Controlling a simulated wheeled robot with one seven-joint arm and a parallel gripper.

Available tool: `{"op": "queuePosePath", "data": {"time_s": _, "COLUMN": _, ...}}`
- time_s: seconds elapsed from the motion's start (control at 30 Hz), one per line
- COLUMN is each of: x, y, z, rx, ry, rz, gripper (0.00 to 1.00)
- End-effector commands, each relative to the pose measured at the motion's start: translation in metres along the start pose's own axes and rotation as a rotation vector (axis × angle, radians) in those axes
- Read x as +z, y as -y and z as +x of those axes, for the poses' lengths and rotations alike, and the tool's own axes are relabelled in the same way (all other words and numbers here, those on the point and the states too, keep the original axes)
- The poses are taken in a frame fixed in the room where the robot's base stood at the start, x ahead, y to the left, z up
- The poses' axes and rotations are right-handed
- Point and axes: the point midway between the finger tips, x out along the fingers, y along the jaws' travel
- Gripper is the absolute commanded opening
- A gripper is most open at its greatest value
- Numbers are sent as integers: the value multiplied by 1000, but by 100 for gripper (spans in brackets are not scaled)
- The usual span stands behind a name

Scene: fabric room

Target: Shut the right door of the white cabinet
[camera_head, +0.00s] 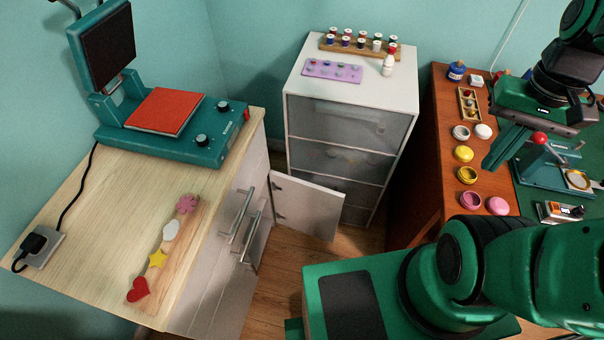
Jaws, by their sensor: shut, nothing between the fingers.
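The white cabinet (215,270) stands at the left under a pale wood top, with its front facing right. Hinge parts show along this door's left edge, and no handle shows on the face in view. My gripper (491,164) is at the upper right, over the brown table, pointing down and left. It is shut and empty, well to the right of the open door and apart from it.
A grey-fronted drawer unit (345,97) stands just behind the open door. The brown table (430,180) at the right bears several small jars. A green heat press (180,128) sits on the wood top. Some wooden floor (283,270) is clear below the door.

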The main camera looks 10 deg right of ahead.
Motion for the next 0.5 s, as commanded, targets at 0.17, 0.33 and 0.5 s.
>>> {"op": "queuePosePath", "data": {"time_s": 0.17, "x": 0, "y": 0, "z": 0, "rx": 0, "ry": 0, "rz": 1, "gripper": 0}}
{"op": "queuePosePath", "data": {"time_s": 0.33, "x": 0, "y": 0, "z": 0, "rx": 0, "ry": 0, "rz": 1, "gripper": 0}}
{"op": "queuePosePath", "data": {"time_s": 0.5, "x": 2, "y": -2, "z": -2, "rx": 3, "ry": -15, "rz": 3, "gripper": 0}}
